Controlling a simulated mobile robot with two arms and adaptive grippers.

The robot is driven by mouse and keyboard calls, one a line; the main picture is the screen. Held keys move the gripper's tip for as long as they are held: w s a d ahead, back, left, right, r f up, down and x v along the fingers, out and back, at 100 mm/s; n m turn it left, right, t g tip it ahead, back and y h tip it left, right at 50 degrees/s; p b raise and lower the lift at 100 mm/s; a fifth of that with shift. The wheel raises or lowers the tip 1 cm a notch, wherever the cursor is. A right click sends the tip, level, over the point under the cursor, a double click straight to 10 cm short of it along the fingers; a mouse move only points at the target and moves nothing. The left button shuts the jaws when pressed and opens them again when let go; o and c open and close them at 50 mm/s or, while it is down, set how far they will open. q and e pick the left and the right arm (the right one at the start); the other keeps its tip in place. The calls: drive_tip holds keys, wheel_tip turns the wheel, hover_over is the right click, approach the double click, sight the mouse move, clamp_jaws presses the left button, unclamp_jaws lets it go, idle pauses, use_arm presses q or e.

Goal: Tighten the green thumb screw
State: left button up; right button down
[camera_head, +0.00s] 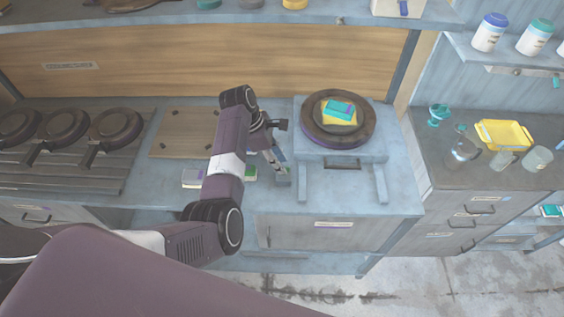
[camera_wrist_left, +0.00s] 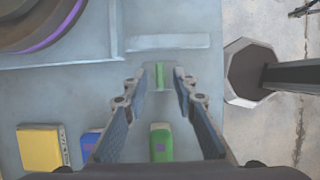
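The green thumb screw (camera_wrist_left: 159,76) shows in the left wrist view as a narrow green piece by the edge of the pale blue press frame. My left gripper (camera_wrist_left: 161,80) is open, with one finger on each side of it. Gaps seem to show between the fingers and the screw. In the head view my left gripper (camera_head: 283,172) is at the left leg of the press (camera_head: 302,185); I cannot make out the screw there. A round dark plate (camera_head: 312,128) lies on the press, with yellow and teal blocks (camera_head: 340,109) on top. My right gripper is not in view.
A green block (camera_wrist_left: 160,145), a blue block (camera_wrist_left: 90,140) and a yellow block (camera_wrist_left: 40,148) lie near my left gripper. Several dark pans (camera_head: 115,125) and a wooden board (camera_head: 183,134) are to the left. A yellow tray (camera_head: 503,134) and glassware stand on the right counter.

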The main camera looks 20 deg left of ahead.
use_arm(q)
drive_tip(key=shift+x, duration=0.85)
clamp_jaws()
